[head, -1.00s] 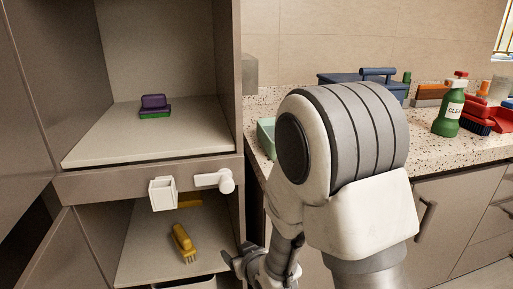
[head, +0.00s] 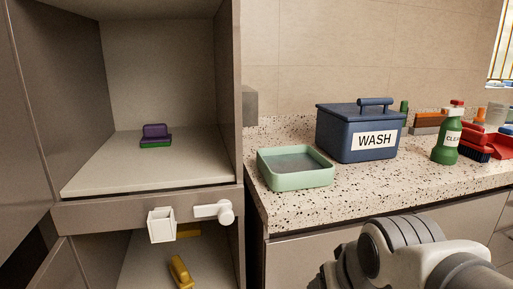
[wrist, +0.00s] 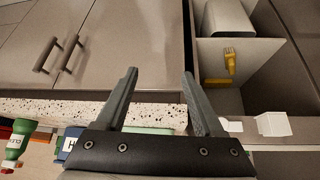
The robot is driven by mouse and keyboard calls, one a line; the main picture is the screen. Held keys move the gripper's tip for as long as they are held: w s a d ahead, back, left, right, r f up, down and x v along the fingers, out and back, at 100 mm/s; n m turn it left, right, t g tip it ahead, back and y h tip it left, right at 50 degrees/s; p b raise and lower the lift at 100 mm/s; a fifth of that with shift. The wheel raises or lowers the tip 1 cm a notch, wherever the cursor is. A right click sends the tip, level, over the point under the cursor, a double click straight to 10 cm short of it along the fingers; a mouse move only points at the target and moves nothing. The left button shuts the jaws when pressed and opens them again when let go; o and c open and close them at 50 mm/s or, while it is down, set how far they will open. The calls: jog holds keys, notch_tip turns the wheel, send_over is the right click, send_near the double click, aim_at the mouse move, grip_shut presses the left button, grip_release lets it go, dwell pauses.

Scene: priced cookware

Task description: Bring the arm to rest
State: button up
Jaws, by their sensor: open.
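My gripper (wrist: 160,78) shows in the wrist view with its two grey fingers spread wide. Nothing is between them. Behind the fingers are the cabinet doors and a speckled counter edge, and the fingers appear clear of both. In the head view my arm (head: 405,255) is folded low at the bottom right, in front of the cabinet below the counter. The gripper itself is out of that view.
A mint tray (head: 296,180) and a blue WASH box (head: 348,143) stand on the counter (head: 400,187), with a green bottle (head: 447,140) further right. At left is an open cupboard with a purple-and-green sponge (head: 155,135), a white holder (head: 161,225) and a yellow brush (head: 180,272).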

jog(key=s+d+r, duration=0.1)
jog(key=s, duration=0.4)
notch_tip(320, 180, up, 26)
jog(key=g+p, duration=0.1)
jog(key=p, duration=2.4)
jog(key=shift+s+d+m+p, duration=0.15)
jog(key=shift+s+m+p, duration=0.15)
jog(key=shift+s, duration=0.15)
